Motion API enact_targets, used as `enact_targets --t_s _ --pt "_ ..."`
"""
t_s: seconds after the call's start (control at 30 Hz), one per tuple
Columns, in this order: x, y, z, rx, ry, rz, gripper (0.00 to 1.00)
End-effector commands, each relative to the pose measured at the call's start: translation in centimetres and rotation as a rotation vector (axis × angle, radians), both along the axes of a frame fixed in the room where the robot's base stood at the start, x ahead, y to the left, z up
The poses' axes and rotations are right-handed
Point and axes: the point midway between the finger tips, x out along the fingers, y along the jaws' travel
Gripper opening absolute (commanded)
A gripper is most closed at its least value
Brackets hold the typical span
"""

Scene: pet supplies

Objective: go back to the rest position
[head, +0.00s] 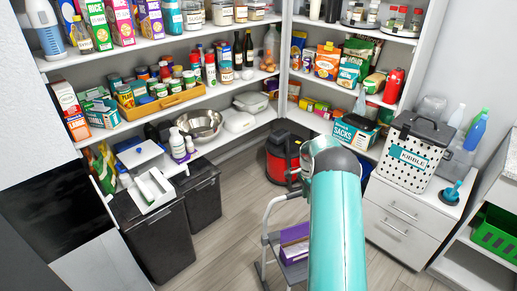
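My teal arm rises from the bottom of the head view, right of the middle, and ends in a grey and silver joint. My gripper does not show; whether it holds anything cannot be seen. The arm covers part of the floor and part of a grey folding step stool (270,240), which has a purple box (294,243) on it.
Full pantry shelves (160,42) line the corner. Dark bins (155,238) stand at left and a red vacuum (282,155) at the back. A spotted kibble container (411,152) sits on a white drawer cabinet (398,222) at right. Bare floor (222,245) shows left of the stool.

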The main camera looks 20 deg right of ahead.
Motion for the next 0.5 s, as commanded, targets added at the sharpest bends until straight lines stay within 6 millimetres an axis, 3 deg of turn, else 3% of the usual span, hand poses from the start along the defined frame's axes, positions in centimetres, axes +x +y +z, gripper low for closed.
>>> enact_targets --t_s 0.13,0.23,0.37,0.5 --pt "0.1 0.1 0.3 -0.001 -0.002 0.005 0.25" --pt "0.4 0.8 1.9 -0.006 -0.015 0.037 0.25" --pt "1.0 3.0 6.3 -0.017 -0.046 0.131 0.25" --pt "0.9 6.5 12.3 -0.034 -0.086 0.270 0.25"
